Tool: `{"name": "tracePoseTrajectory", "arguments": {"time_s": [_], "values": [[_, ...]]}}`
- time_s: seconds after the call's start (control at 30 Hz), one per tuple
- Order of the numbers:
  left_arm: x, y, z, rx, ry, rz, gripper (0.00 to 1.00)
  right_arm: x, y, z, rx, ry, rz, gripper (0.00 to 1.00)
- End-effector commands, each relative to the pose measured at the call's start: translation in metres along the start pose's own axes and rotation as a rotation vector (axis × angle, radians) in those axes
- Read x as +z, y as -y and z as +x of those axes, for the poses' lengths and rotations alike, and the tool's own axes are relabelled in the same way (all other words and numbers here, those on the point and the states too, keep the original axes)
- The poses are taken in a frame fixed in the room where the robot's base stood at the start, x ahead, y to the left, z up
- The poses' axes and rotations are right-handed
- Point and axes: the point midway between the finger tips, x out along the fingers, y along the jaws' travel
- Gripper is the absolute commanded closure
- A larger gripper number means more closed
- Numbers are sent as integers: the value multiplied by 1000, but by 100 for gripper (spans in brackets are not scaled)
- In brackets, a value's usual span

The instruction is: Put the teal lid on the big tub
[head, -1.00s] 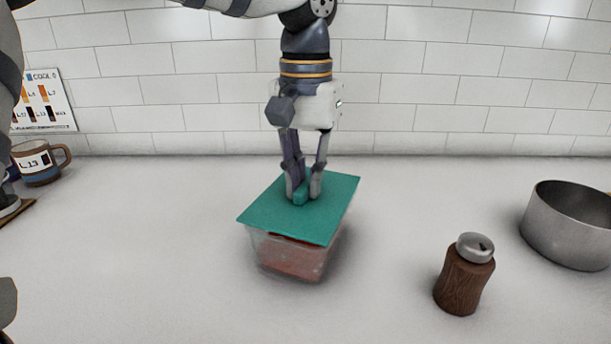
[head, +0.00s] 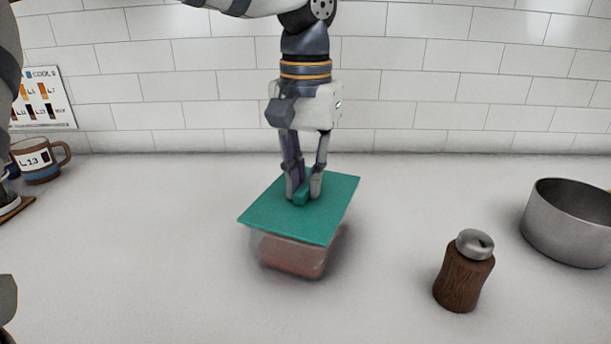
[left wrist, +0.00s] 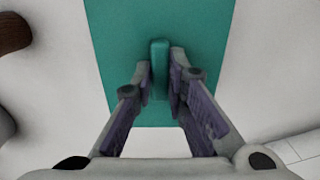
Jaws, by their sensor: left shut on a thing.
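The teal lid (head: 320,220) is a flat rectangle with a raised teal handle in its middle. It lies over the top of the clear tub (head: 295,258), which has reddish contents. I cannot tell whether the lid rests on the rim or sits just above it. My left gripper (head: 304,194) points down and is shut on the lid's handle. In the left wrist view the two fingers (left wrist: 160,90) are on both sides of the handle, and the lid (left wrist: 205,40) spreads below them. The tub is hidden there. My right gripper is not clearly in view.
A brown wooden shaker (head: 463,275) with a metal top stands right of the tub. A steel pot (head: 565,225) is at the far right. A mug (head: 38,160) and a chart (head: 45,98) are at the left. The counter around the tub is clear.

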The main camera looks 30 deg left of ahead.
Motion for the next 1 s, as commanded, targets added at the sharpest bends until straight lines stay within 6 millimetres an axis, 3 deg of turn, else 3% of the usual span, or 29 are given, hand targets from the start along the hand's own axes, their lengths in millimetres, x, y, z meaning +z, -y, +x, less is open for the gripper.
{"name": "tracePoseTrajectory", "arguments": {"time_s": [0.27, 0.3, 0.4, 0.7, 0.83, 1.0], "values": [[0, 0, 2, 0, 0, 0, 100, 0, 0, 0, 0, 0, 0, 60], [0, 0, 2, 0, 0, 0, 84, 0, 0, 0, 0, 0, 0, 60], [0, 0, 2, 0, 0, 0, 63, 0, 0, 0, 0, 0, 0, 60], [0, 0, 0, 0, -1, -1, 63, 0, 0, 0, 0, 0, 0, 60], [-1, 0, -21, -2, -5, -1, 63, 0, 0, 0, 0, 0, 0, 60], [-1, 0, -68, -1, -6, -3, 63, 0, 0, 0, 0, 0, 0, 60]]}}
